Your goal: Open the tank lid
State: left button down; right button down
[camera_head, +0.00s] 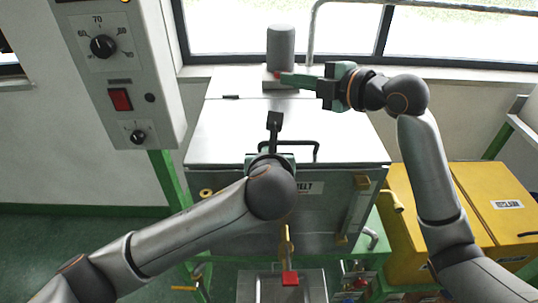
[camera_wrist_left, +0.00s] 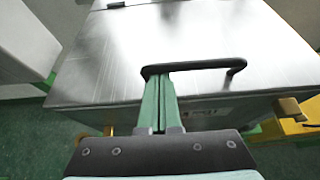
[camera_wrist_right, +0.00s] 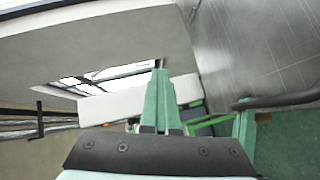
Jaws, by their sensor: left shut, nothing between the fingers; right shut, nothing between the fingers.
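The tank (camera_head: 325,215) is a grey metal box with a flat lid (camera_head: 225,130), which lies shut. A black bar handle (camera_head: 300,142) runs along the lid's front edge. It also shows in the left wrist view (camera_wrist_left: 205,65). My left gripper (camera_wrist_left: 159,80) is shut and empty, its fingertips at the left part of the handle; I cannot tell whether they touch it. In the head view its wrist partly hides it. My right gripper (camera_head: 284,78) is shut and empty above the tank's back part, pointing left, beside the grey cylinder (camera_head: 281,45).
A control box (camera_head: 120,75) with knobs and a red switch hangs at the left. Yellow boxes (camera_head: 500,190) stand right of the tank. A brass valve with a red end (camera_head: 290,278) sits at the tank's front, above a metal tray (camera_head: 250,290). A window is behind.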

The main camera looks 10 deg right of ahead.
pick_arm(q)
jog(key=shift+r, duration=0.35)
jog(key=shift+w, duration=0.1)
pick_arm(e)
jog(key=c, duration=0.9)
grip_release()
